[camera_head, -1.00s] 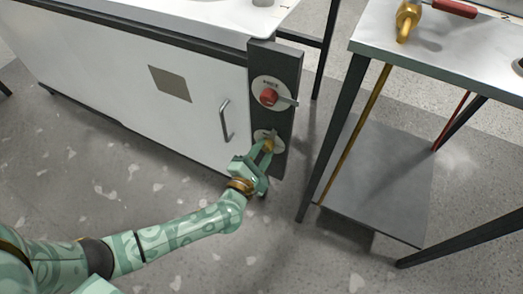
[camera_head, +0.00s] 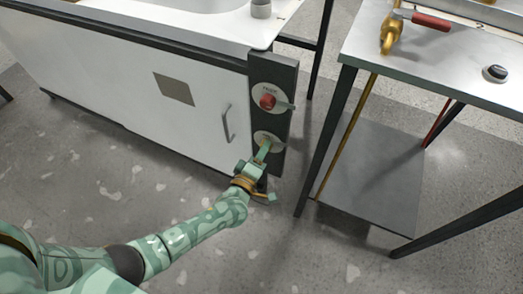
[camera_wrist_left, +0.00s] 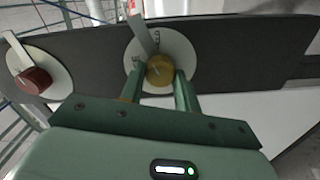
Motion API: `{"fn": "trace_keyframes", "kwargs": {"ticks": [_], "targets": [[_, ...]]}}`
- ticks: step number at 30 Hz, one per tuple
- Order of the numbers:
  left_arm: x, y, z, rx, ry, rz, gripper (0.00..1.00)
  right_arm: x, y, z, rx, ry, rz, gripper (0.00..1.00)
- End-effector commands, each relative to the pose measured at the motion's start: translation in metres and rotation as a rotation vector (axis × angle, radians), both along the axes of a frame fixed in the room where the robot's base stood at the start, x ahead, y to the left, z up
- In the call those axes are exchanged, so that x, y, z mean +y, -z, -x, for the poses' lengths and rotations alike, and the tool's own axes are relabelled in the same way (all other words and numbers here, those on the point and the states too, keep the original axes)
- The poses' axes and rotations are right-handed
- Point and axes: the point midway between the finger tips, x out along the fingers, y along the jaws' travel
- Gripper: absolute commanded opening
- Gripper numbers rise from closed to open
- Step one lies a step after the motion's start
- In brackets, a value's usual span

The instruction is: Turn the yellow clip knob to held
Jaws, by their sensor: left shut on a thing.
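The yellow clip knob (camera_wrist_left: 160,70) sits on a round pale dial (camera_wrist_left: 184,48) with a flat pale pointer (camera_wrist_left: 142,34), which slants up and to the left in the wrist view. The dial's lettering is too small to read. My left gripper (camera_wrist_left: 160,84) is shut on the knob, one finger on each side. In the head view the left gripper (camera_head: 263,153) covers the knob, and part of the lower dial (camera_head: 276,138) shows around it. My right gripper is not in view.
A red knob (camera_head: 267,101) with its own dial sits above on the same dark panel (camera_head: 285,75), and also shows in the wrist view (camera_wrist_left: 34,80). A white cabinet door with a handle (camera_head: 227,123) is left. A metal table (camera_head: 430,60) stands right, beyond a floor gap.

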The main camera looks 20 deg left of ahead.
Motion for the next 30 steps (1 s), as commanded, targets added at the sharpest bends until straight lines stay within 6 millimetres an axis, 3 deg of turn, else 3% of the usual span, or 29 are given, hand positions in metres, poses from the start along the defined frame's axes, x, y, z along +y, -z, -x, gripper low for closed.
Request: {"fn": "trace_keyframes", "kwargs": {"ticks": [15,30], "targets": [[-0.001,0.002,0.002,-0.006,0.003,-0.33,0.09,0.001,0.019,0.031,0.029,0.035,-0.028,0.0],[-0.001,0.003,0.002,-0.008,0.004,-0.388,0.09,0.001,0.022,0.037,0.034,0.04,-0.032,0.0]]}}
